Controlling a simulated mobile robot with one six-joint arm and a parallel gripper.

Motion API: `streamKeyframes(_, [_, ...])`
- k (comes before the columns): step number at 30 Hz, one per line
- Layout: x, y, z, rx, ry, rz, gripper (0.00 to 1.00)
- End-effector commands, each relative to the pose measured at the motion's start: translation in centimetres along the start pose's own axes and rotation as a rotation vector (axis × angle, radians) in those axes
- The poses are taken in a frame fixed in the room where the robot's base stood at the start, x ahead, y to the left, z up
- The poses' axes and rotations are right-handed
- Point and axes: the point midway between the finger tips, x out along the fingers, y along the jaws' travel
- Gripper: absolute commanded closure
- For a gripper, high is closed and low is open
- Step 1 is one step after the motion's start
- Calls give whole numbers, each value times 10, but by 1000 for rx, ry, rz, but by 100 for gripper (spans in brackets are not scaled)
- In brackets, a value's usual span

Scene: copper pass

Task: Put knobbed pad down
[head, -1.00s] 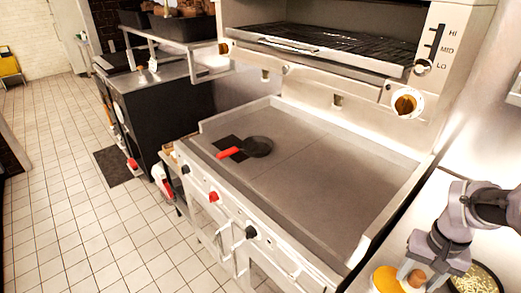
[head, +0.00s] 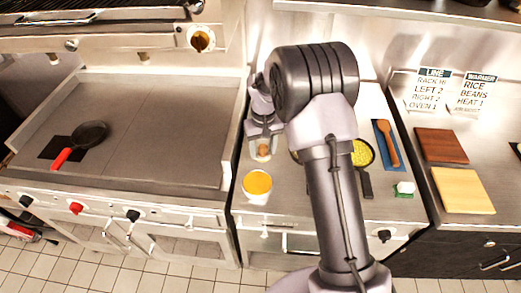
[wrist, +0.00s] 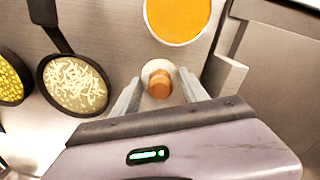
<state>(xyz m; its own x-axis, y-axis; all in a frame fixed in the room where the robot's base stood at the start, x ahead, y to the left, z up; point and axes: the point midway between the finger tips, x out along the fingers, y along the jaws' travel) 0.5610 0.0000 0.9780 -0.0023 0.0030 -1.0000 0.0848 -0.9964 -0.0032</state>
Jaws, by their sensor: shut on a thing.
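The knobbed pad is a pale round disc with a brown wooden knob (wrist: 160,84). In the wrist view it lies between the two fingertips of my gripper (wrist: 160,92). In the head view the knob (head: 263,149) shows below my gripper (head: 263,142), over the left part of the steel counter, behind the orange-filled tub. My gripper is shut on the knobbed pad. Whether the pad touches the counter or hangs above it, I cannot tell.
A white tub of orange food (head: 257,186) stands close by. Pans of white shreds (wrist: 76,84) and yellow kernels (head: 362,152) are near. The griddle (head: 150,130) is left, holding a red-handled pan (head: 88,135). A wooden spoon (head: 386,142) and boards (head: 442,145) lie right.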

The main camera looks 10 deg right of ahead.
Motion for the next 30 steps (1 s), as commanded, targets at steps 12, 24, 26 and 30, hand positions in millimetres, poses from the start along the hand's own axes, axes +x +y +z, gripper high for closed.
streamKeyframes(12, [40,3,-31,0,-1,-1,95])
streamKeyframes(24, [40,3,-31,0,1,0,33])
streamKeyframes(26, [40,3,-31,0,1,0,27])
streamKeyframes(30, [40,3,-31,0,1,0,27])
